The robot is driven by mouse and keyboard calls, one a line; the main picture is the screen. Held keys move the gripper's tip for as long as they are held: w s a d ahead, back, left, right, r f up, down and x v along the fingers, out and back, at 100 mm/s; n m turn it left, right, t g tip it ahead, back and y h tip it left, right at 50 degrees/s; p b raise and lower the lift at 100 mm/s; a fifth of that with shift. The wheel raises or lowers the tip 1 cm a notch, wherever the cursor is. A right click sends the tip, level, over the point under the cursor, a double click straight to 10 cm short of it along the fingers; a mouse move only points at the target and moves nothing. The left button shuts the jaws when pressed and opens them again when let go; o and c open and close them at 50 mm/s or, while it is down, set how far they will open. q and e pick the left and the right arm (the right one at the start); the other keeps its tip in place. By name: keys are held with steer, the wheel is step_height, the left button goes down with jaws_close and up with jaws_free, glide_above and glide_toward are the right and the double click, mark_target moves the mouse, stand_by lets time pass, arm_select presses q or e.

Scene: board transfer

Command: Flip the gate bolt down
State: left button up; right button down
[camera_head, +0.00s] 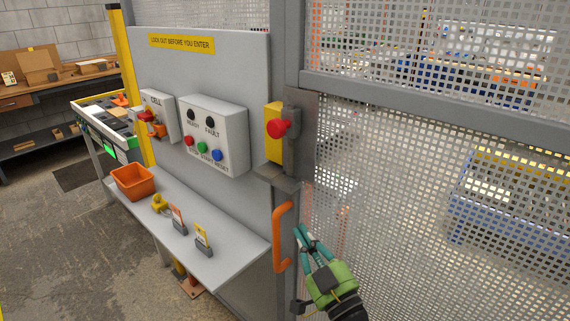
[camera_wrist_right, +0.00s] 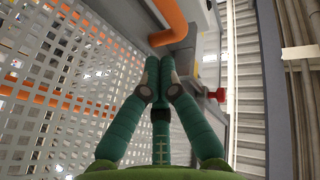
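The gate bolt is a red round knob (camera_head: 278,128) on a grey slide beside a yellow block (camera_head: 272,112), fixed to the gate post. What looks like the same red knob shows right of the fingers in the wrist view (camera_wrist_right: 217,95). My right gripper (camera_head: 302,229) is below the bolt, just right of the orange gate handle (camera_head: 282,237), and apart from the knob. Its teal fingers point upward, and their tips come together in the wrist view (camera_wrist_right: 160,62) with nothing between them. My left gripper is not in view.
The mesh gate (camera_head: 400,190) fills the right side. A control box (camera_head: 235,130) with buttons and a padlocked cell box (camera_head: 155,100) are on the grey panel. A shelf (camera_head: 225,255) below holds an orange bin (camera_head: 133,182), a yellow item (camera_head: 159,204) and tags.

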steer(key=s+r+t+y, duration=0.2)
steer(key=s+r, duration=0.2)
steer(key=r, duration=0.5)
steer(key=s+r+n+t+y, duration=0.1)
steer(key=s+r, duration=0.3)
steer(key=r, duration=0.6)
steer(key=shift+d+r+t+y, duration=0.3)
steer(key=shift+t+y, duration=0.4)
steer(key=shift+t, duration=0.1)
steer(key=shift+r, duration=0.1)
step_height(320, 180, up, 8)
steer(key=p, duration=0.5)
glide_above(285, 128)
steer(key=s, duration=0.4)
steer(key=f, duration=0.1)
steer(key=w+f+b, duration=0.1)
steer(key=f, duration=0.1)
steer(key=shift+f+b, duration=0.2)
steer(key=shift+b, duration=0.1)
steer(key=shift+w+f, duration=0.3)
steer(key=shift+f, duration=0.25)
steer(key=shift+s, duration=0.1)
